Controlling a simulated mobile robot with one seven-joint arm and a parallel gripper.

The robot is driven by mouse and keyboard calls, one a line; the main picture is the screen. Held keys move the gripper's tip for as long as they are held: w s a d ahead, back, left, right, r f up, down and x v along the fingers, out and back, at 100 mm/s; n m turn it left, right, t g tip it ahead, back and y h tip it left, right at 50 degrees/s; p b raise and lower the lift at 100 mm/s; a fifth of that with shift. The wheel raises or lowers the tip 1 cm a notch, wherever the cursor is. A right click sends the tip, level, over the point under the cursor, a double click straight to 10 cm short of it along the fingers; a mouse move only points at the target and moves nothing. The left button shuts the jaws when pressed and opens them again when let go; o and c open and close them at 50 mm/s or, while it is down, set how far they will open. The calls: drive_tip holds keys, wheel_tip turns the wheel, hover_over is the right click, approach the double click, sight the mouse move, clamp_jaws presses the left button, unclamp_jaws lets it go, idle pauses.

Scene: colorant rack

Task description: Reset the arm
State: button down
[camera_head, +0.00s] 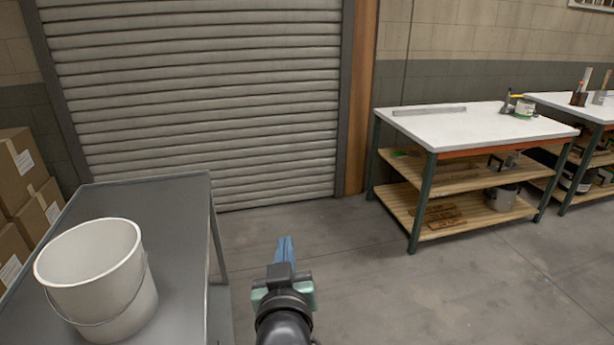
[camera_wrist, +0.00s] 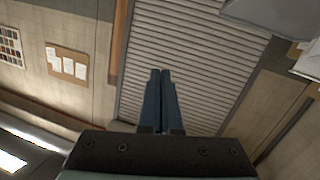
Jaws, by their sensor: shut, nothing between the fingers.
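My gripper (camera_head: 285,250) is in the lower middle of the head view, held over open floor to the right of the grey table. Its blue fingers are together and empty. In the wrist view, the two fingers (camera_wrist: 160,80) point up the picture toward the roller shutter, side by side with nothing held between them. The wrist view is turned, so the room appears tilted.
A grey table (camera_head: 185,215) at left holds a white bucket (camera_head: 90,250). Cardboard boxes (camera_head: 25,165) are stacked at the left edge. A roller shutter (camera_head: 200,100) stands behind. A white-topped workbench (camera_head: 470,122) with shelves is at right. The floor between is clear.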

drive_tip(key=s+d+r+m+t+p, duration=0.1)
drive_tip(key=s+r+t, duration=0.2)
drive_tip(key=r, duration=1)
drive_tip(key=s+d+r+t+p, duration=0.1)
drive_tip(key=s+r+t, duration=0.2)
drive_tip(key=r, duration=1.1)
drive_tip(key=s+d+r+m+t+p, duration=0.1)
drive_tip(key=s+r+t, duration=0.3)
drive_tip(key=s+r, duration=0.9)
wheel_tip(320, 180, up, 3)
drive_tip(key=shift+d+f+t+h+p, duration=0.15)
drive_tip(key=shift+d+t+h+p, duration=0.05)
drive_tip(key=shift+t+h+p, duration=0.2)
drive_tip(key=shift+a, duration=0.1)
